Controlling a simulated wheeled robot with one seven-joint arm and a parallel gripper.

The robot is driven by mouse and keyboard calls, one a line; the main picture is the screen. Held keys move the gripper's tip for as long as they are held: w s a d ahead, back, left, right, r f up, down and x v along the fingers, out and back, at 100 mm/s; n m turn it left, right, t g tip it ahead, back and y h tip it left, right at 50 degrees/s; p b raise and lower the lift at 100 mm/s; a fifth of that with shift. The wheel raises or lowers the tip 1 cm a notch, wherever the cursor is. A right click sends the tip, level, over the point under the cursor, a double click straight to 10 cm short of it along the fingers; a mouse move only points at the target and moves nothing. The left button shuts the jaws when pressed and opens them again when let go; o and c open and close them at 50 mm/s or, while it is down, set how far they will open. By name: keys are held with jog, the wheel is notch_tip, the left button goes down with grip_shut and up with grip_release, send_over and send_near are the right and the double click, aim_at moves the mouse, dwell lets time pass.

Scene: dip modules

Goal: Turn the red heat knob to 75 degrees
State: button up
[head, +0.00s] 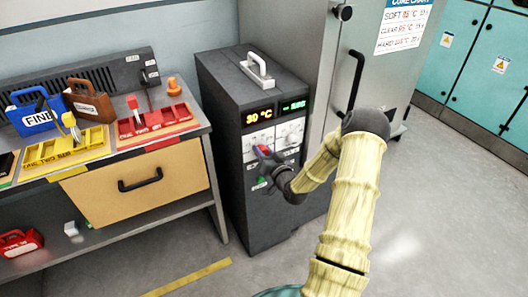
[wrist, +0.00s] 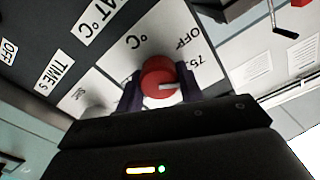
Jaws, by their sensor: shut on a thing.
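The red heat knob (wrist: 156,74) sits on a white panel marked °C in the wrist view, with a white pointer mark on its right side. The pointer lies towards the lower right, close to the "75" label (wrist: 199,60); "OFF" is printed above that. My gripper (wrist: 158,90) is shut on the knob, one dark finger on each side. In the head view my gripper (head: 268,158) is at the front of the dark heater cabinet (head: 227,130), hiding much of the knob. The amber display (head: 258,116) reads about 30 °C.
A green display (head: 293,106) sits right of the amber one. A workbench (head: 130,188) with coloured trays stands left of the cabinet. A tall grey oven (head: 310,45) with a black handle stands close behind right. The floor at right is clear.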

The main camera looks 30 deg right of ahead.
jog(key=o, duration=1)
jog(key=shift+s, duration=0.1)
jog(key=s, duration=1.7)
jog(key=shift+d+b, duration=0.3)
jog(key=shift+b, duration=0.1)
